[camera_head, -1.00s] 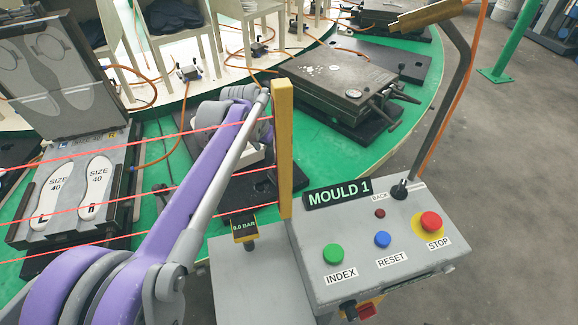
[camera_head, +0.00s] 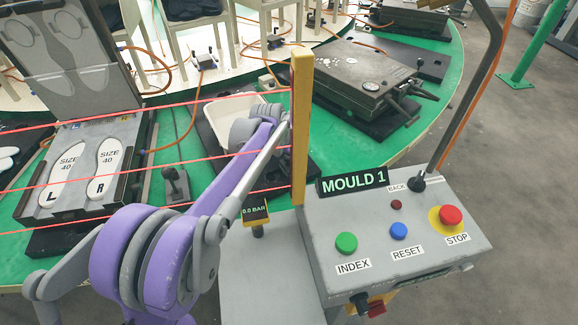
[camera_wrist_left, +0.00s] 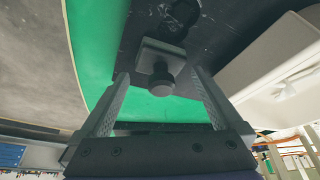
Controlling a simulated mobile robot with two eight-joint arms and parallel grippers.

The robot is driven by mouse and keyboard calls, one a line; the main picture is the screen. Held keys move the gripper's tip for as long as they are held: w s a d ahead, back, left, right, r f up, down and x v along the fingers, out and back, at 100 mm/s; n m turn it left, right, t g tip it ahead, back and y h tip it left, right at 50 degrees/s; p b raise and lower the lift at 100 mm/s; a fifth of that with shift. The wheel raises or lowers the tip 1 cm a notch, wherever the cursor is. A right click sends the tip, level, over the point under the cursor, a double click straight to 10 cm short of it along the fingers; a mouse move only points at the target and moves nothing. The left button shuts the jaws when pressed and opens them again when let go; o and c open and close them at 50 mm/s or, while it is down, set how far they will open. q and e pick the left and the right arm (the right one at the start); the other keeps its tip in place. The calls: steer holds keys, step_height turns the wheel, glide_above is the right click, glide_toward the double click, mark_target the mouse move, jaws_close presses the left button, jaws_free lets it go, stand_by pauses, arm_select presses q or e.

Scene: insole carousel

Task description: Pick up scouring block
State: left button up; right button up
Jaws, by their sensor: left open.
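I cannot make out the scouring block for certain. An off-white tub (camera_head: 225,112) stands on a black plate behind my left wrist in the head view. It also shows at the right of the left wrist view (camera_wrist_left: 268,72), with a pale shape inside that I cannot identify. My left gripper (camera_wrist_left: 160,77) is open, with its two fingers apart. A small grey block with a round knob (camera_wrist_left: 161,84) on the dark plate shows between the fingers; I see no contact. In the head view my wrist and the yellow post hide the fingers. My right gripper is not in view.
The yellow post (camera_head: 301,125) and red lines stand close around my left arm. The grey control box (camera_head: 318,226) with buttons is at front right. An open mould (camera_head: 85,170) with two insole shapes lies left, a closed mould (camera_head: 365,75) behind right. Green table (camera_head: 400,150) shows between.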

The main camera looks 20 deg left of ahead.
arm_select(q)
steer(key=shift+w+f, duration=0.2)
steer(key=shift+f, duration=0.25)
steer(key=c, duration=1.2)
steer(key=shift+c, duration=0.2)
steer(key=shift+r, duration=0.2)
steer(key=shift+c, duration=0.9)
step_height(320, 180, up, 10)
steer(key=shift+f+p, duration=0.1)
steer(key=shift+p, duration=0.75)
jaws_close()
